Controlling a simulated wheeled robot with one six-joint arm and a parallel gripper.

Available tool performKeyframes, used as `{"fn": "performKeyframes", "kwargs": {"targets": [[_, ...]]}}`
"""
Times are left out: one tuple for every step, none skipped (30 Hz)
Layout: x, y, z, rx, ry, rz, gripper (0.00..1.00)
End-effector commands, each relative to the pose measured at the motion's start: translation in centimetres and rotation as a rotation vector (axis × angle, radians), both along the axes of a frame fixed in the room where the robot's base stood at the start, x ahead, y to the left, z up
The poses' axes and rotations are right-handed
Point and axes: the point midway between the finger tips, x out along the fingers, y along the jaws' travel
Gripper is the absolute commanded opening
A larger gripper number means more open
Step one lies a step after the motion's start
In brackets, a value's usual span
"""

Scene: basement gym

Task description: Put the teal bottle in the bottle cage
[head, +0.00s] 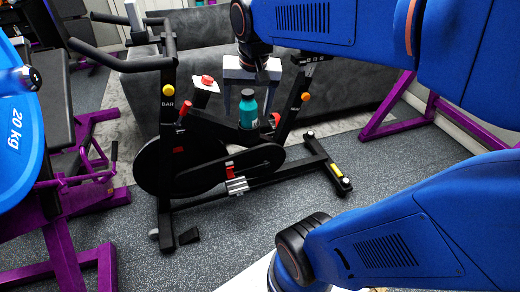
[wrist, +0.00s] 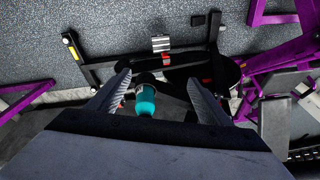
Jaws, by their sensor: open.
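The teal bottle (head: 248,112), with a dark cap, stands upright at the middle of the black exercise bike (head: 172,150) in the head view. It also shows in the wrist view (wrist: 146,101), between the two fingers and nearer the left one. My gripper (head: 247,105) is open around the upper part of the bottle, pointing down, with a finger on each side. In the wrist view my gripper (wrist: 158,82) has a clear gap to the bottle on the right. I cannot make out the bottle cage; what supports the bottle's base is unclear.
The bike's handlebar and posts rise left of my gripper, with red and yellow knobs (head: 168,90). A grey sofa-like block (head: 345,95) is behind. Purple frames stand left (head: 62,240) and right (head: 392,105).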

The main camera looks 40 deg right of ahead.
Motion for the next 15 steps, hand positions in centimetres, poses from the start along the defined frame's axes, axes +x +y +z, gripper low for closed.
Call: {"fn": "performKeyframes", "kwargs": {"targets": [[-1.5,0.7,-0.3,-0.013,-0.020,0.056,0.73],[-2.3,1.0,-0.6,-0.022,-0.029,0.090,0.73],[-3.4,1.4,-1.0,-0.033,-0.042,0.136,0.73],[-4.2,1.7,-1.3,-0.043,-0.052,0.170,0.73],[-4.9,1.9,-1.6,-0.052,-0.063,0.203,0.73],[-5.9,2.2,-2.1,-0.064,-0.075,0.248,0.73],[-6.6,2.5,-2.4,-0.074,-0.083,0.280,0.73],[-7.2,2.7,-2.8,-0.083,-0.092,0.311,0.73],[-8.0,2.9,-3.2,-0.094,-0.104,0.349,0.73],[-8.6,3.1,-3.5,-0.103,-0.113,0.375,0.73],[-9.1,3.2,-3.9,-0.110,-0.118,0.399,0.73],[-9.6,3.4,-4.2,-0.119,-0.127,0.429,0.73],[-10.0,3.5,-4.5,-0.125,-0.132,0.446,0.73],[-10.3,3.6,-4.7,-0.131,-0.137,0.463,0.73],[-10.6,3.7,-4.9,-0.137,-0.143,0.479,0.73]]}}
